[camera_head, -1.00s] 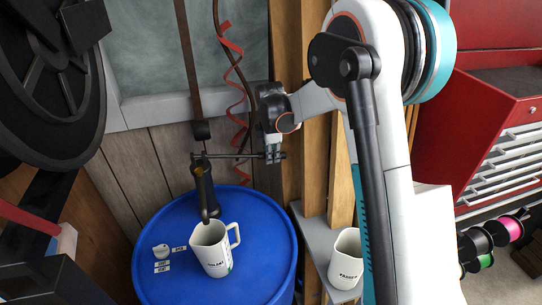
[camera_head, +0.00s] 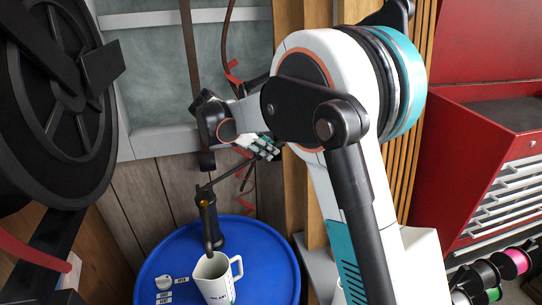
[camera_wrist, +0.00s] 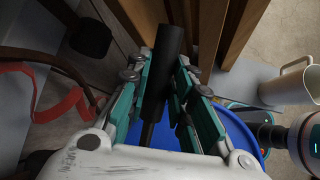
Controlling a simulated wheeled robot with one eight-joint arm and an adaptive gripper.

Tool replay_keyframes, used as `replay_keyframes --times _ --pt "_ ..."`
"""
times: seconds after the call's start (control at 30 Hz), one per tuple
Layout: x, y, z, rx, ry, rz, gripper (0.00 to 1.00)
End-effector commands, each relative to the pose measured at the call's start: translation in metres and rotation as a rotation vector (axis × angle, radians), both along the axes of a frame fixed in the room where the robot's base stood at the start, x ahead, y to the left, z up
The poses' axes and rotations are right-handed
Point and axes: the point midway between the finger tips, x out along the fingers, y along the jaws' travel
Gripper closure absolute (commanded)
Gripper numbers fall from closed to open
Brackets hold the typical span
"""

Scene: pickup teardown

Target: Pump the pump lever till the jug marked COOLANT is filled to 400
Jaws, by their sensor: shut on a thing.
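The pump (camera_head: 208,222) stands on the blue drum (camera_head: 262,240), its black spout over a white jug (camera_head: 218,284). The jug's dark lettering is too small to read surely here; the liquid level inside cannot be seen. The pump lever (camera_head: 226,175) slants up to the right from its pivot. My gripper (camera_head: 262,148) is shut on the lever's outer end, above and right of the pump. In the wrist view the lever's black grip (camera_wrist: 167,62) lies between the teal-sided fingers.
A small white item (camera_head: 164,283) and label plates (camera_head: 164,298) lie left of the jug. A cream jug (camera_wrist: 288,86) stands on a grey surface in the wrist view. A red coiled hose hangs behind my gripper. Wooden posts (camera_head: 297,205) stand right of the drum.

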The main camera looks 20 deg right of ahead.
Motion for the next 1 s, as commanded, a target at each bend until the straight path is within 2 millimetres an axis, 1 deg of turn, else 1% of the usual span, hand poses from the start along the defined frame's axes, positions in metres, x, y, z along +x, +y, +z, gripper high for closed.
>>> replay_keyframes --times 0.2,0.57,0.6,0.67,0.7,1.0 --pt "0.0004 0.0051 0.008 -0.037 -0.001 0.001 1.0" --pt "0.0003 0.0055 0.0085 -0.041 0.0 0.001 1.0" --pt "0.0004 0.0054 0.0084 -0.041 0.0 0.001 0.77" --pt "0.0003 0.0055 0.0083 -0.041 0.0 0.001 0.63" --pt "0.0003 0.0054 0.0082 -0.041 0.0 0.0 0.59" --pt "0.0 0.0054 0.0083 -0.04 0.0 0.0 0.59"
